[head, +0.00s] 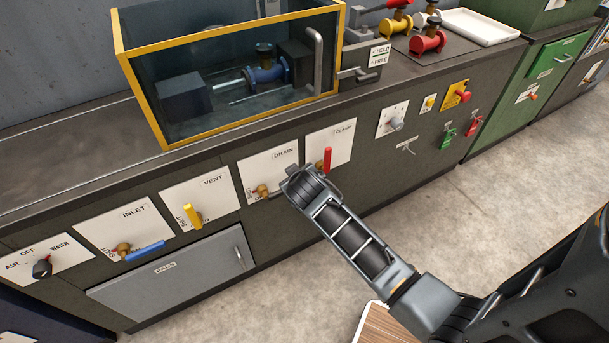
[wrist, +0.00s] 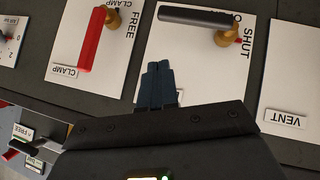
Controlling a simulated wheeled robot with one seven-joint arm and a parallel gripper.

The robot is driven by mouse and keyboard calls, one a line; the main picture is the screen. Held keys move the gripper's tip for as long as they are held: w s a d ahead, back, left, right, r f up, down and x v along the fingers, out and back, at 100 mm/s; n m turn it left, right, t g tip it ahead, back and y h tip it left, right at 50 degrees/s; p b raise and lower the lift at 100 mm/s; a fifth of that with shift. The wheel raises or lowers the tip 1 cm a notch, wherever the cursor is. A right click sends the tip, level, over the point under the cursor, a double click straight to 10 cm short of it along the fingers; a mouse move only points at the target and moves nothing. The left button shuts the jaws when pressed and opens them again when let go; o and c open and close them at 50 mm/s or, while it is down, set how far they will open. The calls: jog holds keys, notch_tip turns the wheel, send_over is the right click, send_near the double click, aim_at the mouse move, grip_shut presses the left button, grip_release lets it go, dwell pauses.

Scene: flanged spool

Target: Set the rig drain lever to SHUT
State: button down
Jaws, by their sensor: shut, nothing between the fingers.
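The white drain plate (head: 256,171) is on the front of the bench, between the vent and clamp plates. Its lever (wrist: 195,16) has a black handle and a brass hub. In the wrist view the handle lies sideways, leftward from the hub; in the head view the brass hub (head: 262,190) shows and my gripper hides part of the handle. The word SHUT is by the hub; the other word is partly covered. My gripper (wrist: 158,68) is shut and empty, its fingertips over the drain plate, apart from the handle in the picture. It also shows in the head view (head: 298,176).
The red clamp lever (head: 327,159) is close to the right of my gripper. The yellow vent lever (head: 193,215) and blue inlet lever (head: 145,250) are to the left. A yellow-framed tank (head: 228,82) stands on the bench above. The floor in front is mostly clear.

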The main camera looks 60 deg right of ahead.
jog(key=v, duration=0.3)
jog(key=d+v, duration=0.1)
jog(key=v, duration=0.1)
jog(key=shift+s+a+r, duration=0.2)
jog(key=shift+s+r, duration=0.2)
jog(key=shift+s, duration=0.15)
jog(key=s+a+r+n+t+y, duration=0.2)
jog(key=s+a+t, duration=0.1)
jog(key=s+a, duration=0.4)
jog(key=s+a+r+n+t+y, duration=0.1)
jog(key=s+a+n+t+y, duration=0.1)
jog(key=s+a, duration=0.5)
jog(key=s+a+r+t+y, duration=0.2)
jog(key=s+a+r, duration=0.2)
jog(key=r, duration=0.4)
jog(key=s+a+r+n+t+y, duration=0.1)
jog(key=s+a+r+t, duration=0.1)
jog(key=s+a+r, duration=0.3)
notch_tip(320, 180, up, 3)
jog(key=shift+s+a+r+y, duration=0.2)
jog(key=shift+s+a+y, duration=0.2)
jog(key=shift+a, duration=0.7)
